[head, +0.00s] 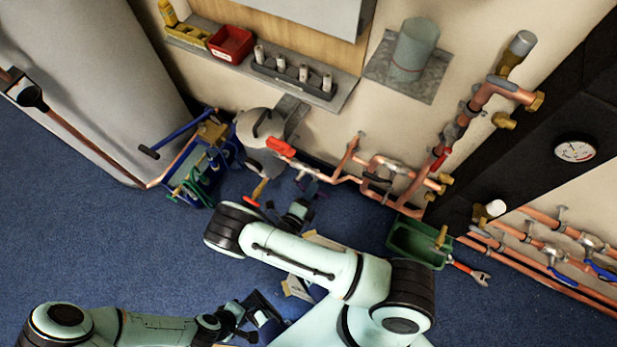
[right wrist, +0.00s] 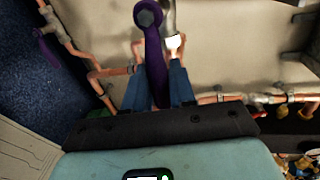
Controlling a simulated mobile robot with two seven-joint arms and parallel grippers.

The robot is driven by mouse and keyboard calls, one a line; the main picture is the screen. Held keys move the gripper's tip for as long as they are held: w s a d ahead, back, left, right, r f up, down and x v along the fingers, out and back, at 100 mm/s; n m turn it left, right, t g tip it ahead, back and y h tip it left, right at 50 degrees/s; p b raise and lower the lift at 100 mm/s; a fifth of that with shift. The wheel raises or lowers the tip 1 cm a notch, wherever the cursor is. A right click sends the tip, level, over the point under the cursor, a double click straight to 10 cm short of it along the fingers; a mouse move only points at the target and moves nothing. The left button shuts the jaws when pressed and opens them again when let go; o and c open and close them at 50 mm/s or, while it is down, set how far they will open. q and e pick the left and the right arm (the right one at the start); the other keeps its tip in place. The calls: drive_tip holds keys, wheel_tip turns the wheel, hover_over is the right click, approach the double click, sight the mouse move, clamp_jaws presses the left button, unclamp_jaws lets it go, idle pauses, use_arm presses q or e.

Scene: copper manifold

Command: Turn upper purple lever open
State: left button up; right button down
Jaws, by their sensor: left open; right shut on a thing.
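A purple lever (right wrist: 153,58) runs down the middle of the right wrist view from a round pivot on a metal valve. My right gripper (right wrist: 156,80) has its two blue fingers on either side of this lever and is shut on it. A second purple lever (right wrist: 47,58) sits on copper pipe at the upper left of that view. In the head view my right gripper (head: 298,208) is by the low pipes at the wall, with a little purple (head: 308,187) beside it; the arm hides part of it. My left gripper (head: 262,312) is open and empty above the blue floor.
Copper pipes (head: 352,150) with a red lever (head: 281,147) run along the wall. A green bin (head: 415,240) and a blue tool rack (head: 205,172) stand on the floor. A dark column (head: 512,150) with a gauge is at the right. Blue floor is clear at the left.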

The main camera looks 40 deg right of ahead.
drive_tip(key=shift+s+r+n, duration=0.15)
drive_tip(key=shift+n, duration=0.15)
idle(0.4)
drive_tip(key=c, duration=1.1)
unclamp_jaws()
drive_tip(key=v, duration=1.3)
drive_tip(key=shift+a+r+p, duration=0.15)
drive_tip(key=shift+a+p, duration=0.1)
drive_tip(key=shift+p, duration=0.15)
